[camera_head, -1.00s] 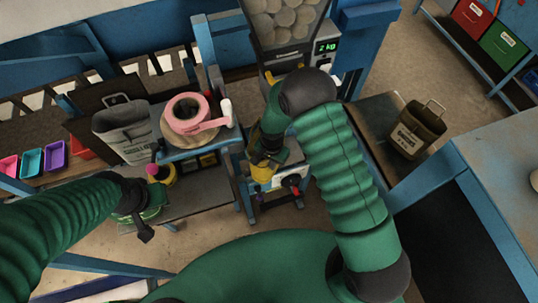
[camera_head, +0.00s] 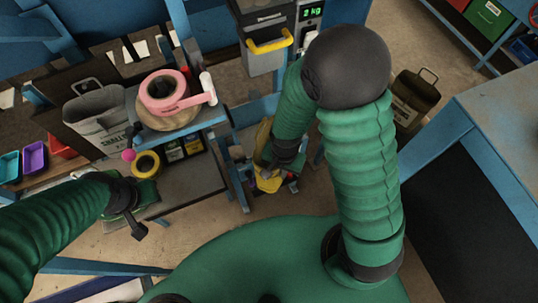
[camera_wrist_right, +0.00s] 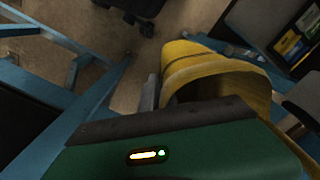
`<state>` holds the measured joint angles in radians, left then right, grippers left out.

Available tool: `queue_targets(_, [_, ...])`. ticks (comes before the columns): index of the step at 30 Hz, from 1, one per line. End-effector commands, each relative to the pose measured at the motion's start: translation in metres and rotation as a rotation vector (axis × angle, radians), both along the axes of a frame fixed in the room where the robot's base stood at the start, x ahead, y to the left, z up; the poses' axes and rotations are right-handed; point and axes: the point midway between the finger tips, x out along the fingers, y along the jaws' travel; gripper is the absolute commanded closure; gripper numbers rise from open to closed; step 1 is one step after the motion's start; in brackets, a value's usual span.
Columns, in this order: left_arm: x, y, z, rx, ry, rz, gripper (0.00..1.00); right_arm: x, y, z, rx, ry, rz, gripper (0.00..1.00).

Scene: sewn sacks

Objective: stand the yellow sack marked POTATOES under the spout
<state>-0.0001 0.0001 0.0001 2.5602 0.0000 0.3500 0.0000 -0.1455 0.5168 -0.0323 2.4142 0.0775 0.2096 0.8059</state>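The yellow sack (camera_head: 266,184) is at the middle of the head view, partly hidden by my right arm. In the right wrist view the yellow sack (camera_wrist_right: 225,70) is large, with its mouth opening towards the camera. I cannot read its marking. My right gripper (camera_head: 271,165) is at the sack; in the wrist view a grey finger (camera_wrist_right: 150,92) lies against its wall, and the gripper appears shut on it. The spout housing (camera_head: 267,58), with a yellow handle, is behind and above the sack. My left gripper (camera_head: 131,210) is at lower left, away from the sack; its fingers are unclear.
A yellow tape roll (camera_head: 146,164) lies on the lower shelf. A brown sack (camera_head: 413,100) is at right, beyond the blue-framed table (camera_head: 490,110). A display reading 2 kg (camera_head: 312,12) is beside the spout.

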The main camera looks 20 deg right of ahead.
Motion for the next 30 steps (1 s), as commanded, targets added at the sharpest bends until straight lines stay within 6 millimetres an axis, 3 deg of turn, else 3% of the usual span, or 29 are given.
queue_targets(4, [0.000,0.000,-0.007,0.000,0.000,0.000,0.74,-0.020,-0.003,0.001,0.000,0.000,0.000,1.00])
queue_targets(10, [0.000,0.000,-0.014,0.000,-0.001,0.000,0.74,-0.021,-0.004,-0.003,0.000,0.000,0.023,1.00])
queue_targets(16, [0.000,0.000,-0.070,0.000,0.000,0.000,0.74,0.031,-0.013,-0.034,0.003,-0.007,0.314,1.00])
queue_targets(21, [0.000,0.000,-0.110,0.000,0.000,0.000,0.74,0.075,-0.026,-0.039,-0.001,-0.006,0.628,1.00])
queue_targets(24, [0.000,0.000,-0.117,0.000,0.000,0.000,0.74,0.087,-0.031,-0.033,-0.001,-0.003,0.733,1.00])
queue_targets(30, [0.000,0.000,-0.114,0.000,-0.001,0.000,0.74,0.088,-0.033,-0.026,0.000,0.000,0.766,1.00])
